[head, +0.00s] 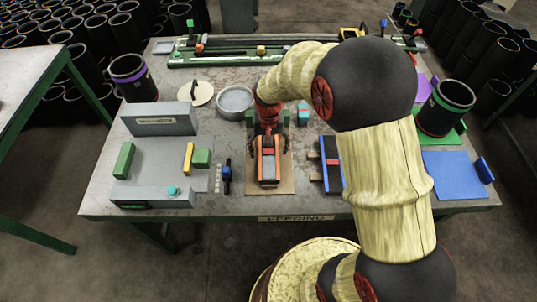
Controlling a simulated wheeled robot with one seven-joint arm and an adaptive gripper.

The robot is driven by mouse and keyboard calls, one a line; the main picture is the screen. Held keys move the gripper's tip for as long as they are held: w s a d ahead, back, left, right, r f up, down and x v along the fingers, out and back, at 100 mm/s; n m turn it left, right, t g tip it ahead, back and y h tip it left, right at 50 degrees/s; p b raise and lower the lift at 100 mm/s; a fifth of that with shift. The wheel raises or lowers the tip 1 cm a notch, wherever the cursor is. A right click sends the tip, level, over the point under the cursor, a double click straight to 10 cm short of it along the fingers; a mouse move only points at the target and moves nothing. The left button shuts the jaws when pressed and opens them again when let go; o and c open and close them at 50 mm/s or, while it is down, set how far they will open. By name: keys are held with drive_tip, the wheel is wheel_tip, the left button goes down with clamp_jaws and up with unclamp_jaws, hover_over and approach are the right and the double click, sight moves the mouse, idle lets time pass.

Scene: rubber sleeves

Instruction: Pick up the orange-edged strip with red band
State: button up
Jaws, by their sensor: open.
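The orange-edged strip (268,168) lies on a tan board (285,186) near the front middle of the table. It has a dark grey top with orange along its sides; its far end is hidden under my gripper, and the red band is too small to make out for sure. My gripper (268,146) hangs over the far part of the strip, pointing down. Its dark fingers are open, one to each side of the strip. I cannot tell whether they touch it.
A blue-edged dark block (331,165) stands to the right, partly hidden by my arm. A grey fixture (160,150) with green and yellow blocks and a small blue-and-black tool (227,176) are to the left. A round metal bowl (235,101) is behind. Black sleeves (445,108) stand at both sides.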

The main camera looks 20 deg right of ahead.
drive_tip(key=c, duration=0.3)
drive_tip(key=c, duration=1)
drive_tip(key=shift+r, duration=0.1)
